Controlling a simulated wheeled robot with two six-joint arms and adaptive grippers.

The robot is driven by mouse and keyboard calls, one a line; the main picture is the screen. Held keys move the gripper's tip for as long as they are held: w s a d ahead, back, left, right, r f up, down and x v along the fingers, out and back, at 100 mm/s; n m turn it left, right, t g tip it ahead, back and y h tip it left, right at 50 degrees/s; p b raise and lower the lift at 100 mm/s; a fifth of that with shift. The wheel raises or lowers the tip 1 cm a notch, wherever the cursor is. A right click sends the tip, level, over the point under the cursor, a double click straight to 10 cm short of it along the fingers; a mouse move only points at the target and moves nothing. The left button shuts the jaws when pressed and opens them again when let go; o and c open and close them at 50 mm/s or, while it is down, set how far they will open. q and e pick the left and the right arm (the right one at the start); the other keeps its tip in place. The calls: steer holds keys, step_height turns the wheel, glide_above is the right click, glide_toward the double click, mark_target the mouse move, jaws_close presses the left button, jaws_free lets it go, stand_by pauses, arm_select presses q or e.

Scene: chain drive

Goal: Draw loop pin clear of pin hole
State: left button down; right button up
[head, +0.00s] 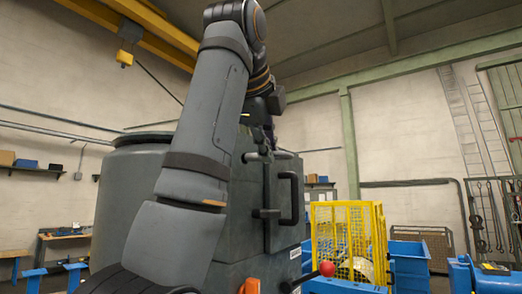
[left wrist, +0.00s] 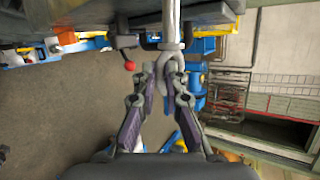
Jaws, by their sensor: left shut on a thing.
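My left gripper (left wrist: 167,72) is shut on the loop pin (left wrist: 172,38), a light grey rod with a ring at its near end, in the left wrist view. The fingers sit on both sides of the ring, and the shaft runs away from them toward the top edge. The pin hole cannot be made out, so I cannot tell whether the shaft is in it. In the head view my left gripper (head: 268,128) is small and dark beside the upper part of the grey housing (head: 240,240), and the pin cannot be made out there. My right gripper is not in view.
A black handle (head: 291,197) stands out from the housing just below the left gripper. A red-knobbed lever (head: 326,269) is lower down. A yellow mesh cage (head: 345,235) and blue bins (head: 410,262) stand behind at right. A large grey drum (head: 125,190) is at left.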

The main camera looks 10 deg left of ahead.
arm_select(q)
steer(key=shift+s+d, duration=0.35)
steer(key=shift+d, duration=0.5)
steer(key=shift+s+d, duration=0.35)
steer(key=shift+d, duration=0.5)
steer(key=shift+s+d, duration=0.35)
steer(key=shift+d, duration=0.5)
